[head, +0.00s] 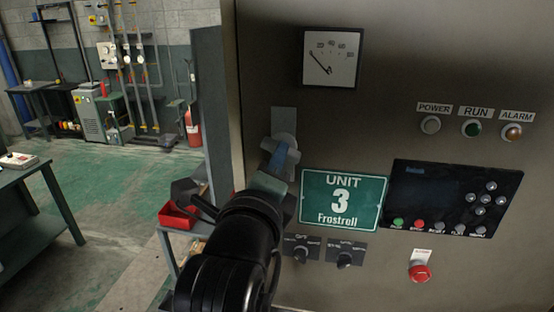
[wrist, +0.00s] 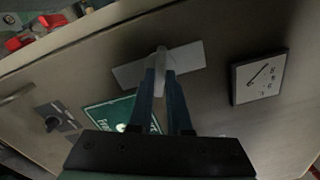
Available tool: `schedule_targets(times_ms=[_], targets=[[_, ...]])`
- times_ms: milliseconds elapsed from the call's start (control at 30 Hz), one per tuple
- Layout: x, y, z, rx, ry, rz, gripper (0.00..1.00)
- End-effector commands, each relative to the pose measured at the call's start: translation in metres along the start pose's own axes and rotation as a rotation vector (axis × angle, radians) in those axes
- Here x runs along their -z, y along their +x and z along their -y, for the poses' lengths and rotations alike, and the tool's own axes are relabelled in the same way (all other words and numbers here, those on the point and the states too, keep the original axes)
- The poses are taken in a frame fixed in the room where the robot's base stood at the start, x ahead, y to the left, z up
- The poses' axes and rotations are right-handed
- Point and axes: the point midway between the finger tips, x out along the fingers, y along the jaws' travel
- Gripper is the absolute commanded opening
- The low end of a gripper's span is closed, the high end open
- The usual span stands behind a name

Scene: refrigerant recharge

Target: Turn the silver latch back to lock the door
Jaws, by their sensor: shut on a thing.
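The silver latch (head: 284,124) is on the left part of the grey cabinet door (head: 400,60), above and left of the green UNIT 3 sign (head: 343,201). It has a pale rectangular backplate, which also shows in the wrist view (wrist: 188,58). My gripper (head: 284,150) reaches up to the latch from below. In the wrist view my gripper (wrist: 160,72) has its two blue fingers on either side of the latch handle (wrist: 160,60), shut on it. The fingers hide part of the handle, so its exact angle is hard to tell. The door looks flush with the cabinet front.
A dial gauge (head: 331,57) is above right of the latch. Knobs (head: 344,259), a control panel (head: 452,210) and a red emergency button (head: 420,273) are lower on the front. A red bin (head: 178,214) stands on a small table at left. Open floor lies further left.

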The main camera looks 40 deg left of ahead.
Motion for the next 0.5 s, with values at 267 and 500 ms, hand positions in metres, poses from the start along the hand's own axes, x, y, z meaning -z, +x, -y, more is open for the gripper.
schedule_targets(times_ms=[267,500], targets=[[0.0003,0.0000,-0.0023,0.000,0.279,0.001,0.00],[-0.0002,0.0000,-0.0010,-0.002,0.382,0.001,0.00]])
